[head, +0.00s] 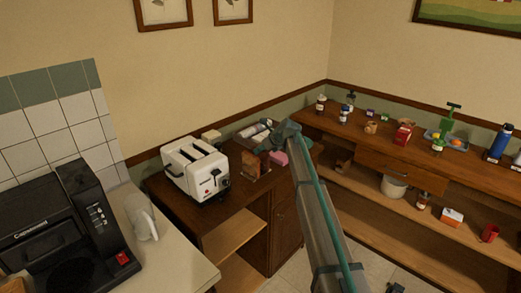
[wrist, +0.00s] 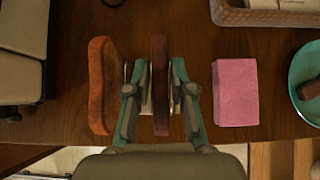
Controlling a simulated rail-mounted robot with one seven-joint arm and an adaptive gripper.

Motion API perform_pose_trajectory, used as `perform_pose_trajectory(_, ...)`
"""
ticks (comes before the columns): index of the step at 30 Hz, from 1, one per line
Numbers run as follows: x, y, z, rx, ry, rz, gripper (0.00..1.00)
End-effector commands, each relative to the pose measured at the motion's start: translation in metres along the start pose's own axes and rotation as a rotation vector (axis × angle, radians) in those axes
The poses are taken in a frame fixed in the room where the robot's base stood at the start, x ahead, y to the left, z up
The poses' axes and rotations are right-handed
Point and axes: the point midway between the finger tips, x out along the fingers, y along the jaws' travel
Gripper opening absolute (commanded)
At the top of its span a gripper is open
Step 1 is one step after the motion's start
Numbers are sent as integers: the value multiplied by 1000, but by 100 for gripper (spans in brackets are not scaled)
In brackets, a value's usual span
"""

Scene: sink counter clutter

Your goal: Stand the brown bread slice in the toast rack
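The brown bread slice (wrist: 160,85) is seen edge-on in the wrist view, upright between the two fingers of my gripper (wrist: 160,100). The pads lie close along both its faces and look shut on it. In the head view my gripper (head: 286,132) is above the counter's far end, and I cannot make out the slice apart. Thin metal wires of the toast rack (wrist: 127,72) show just left of the slice. The rack (head: 262,175) is small in the head view. An orange-brown slice (head: 250,165) stands at its left, also left of my gripper in the wrist view (wrist: 102,85). Whether the held slice touches the rack is hidden.
A white toaster (head: 195,168) stands left of the rack. A pink block (wrist: 235,92) lies close to the right of my gripper. A woven basket (wrist: 265,17) is behind it, and a teal plate (wrist: 298,75) is at the far right. Bare wood shows between them.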

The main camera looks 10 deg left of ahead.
Motion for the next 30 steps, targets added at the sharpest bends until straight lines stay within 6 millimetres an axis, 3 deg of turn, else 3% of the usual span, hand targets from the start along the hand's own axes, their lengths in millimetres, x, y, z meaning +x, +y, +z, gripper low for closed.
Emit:
perform_pose_trajectory(2, 0, 0, 0, 0, 0, 0, 40)
perform_pose_trajectory(14, -4, 0, 2, -1, 0, -1, 40)
perform_pose_trajectory(20, -30, 0, 0, -1, -1, -2, 40)
perform_pose_trajectory(30, -94, 1, 0, 0, -1, -1, 40)
